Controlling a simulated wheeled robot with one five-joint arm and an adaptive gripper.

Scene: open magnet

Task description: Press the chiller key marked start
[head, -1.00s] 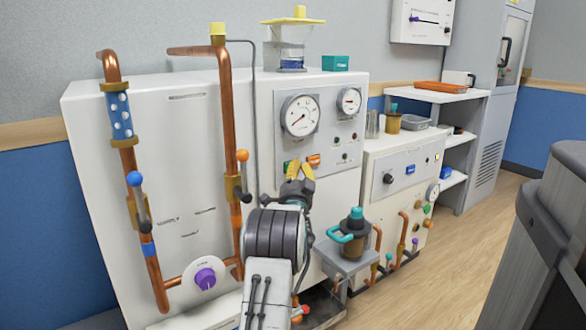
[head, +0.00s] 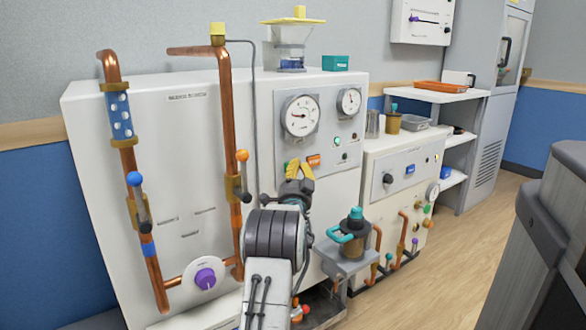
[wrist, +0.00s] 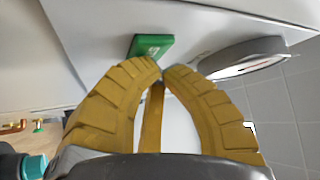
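The chiller is the large white cabinet (head: 110,200), with a grey panel of gauges. In the wrist view a green key (wrist: 151,47) with a pale mark, too small to read, sits just beyond my fingertips. My gripper (wrist: 161,72) has yellow fingers with tips brought together and nothing between them. The tips overlap the key's near edge in the picture; I cannot tell whether they touch it. In the head view my gripper (head: 299,170) is in front of the panel and hides most of the green key. An orange key (head: 313,161) is just right of it. A green lamp (head: 337,142) is lit.
Two round gauges, a large one (head: 300,115) and a small one (head: 349,101), sit above the keys. Copper pipes (head: 229,130) with levers stand left of my arm. A teal-handled pot (head: 352,235) stands at right. Open floor (head: 460,235) lies farther right.

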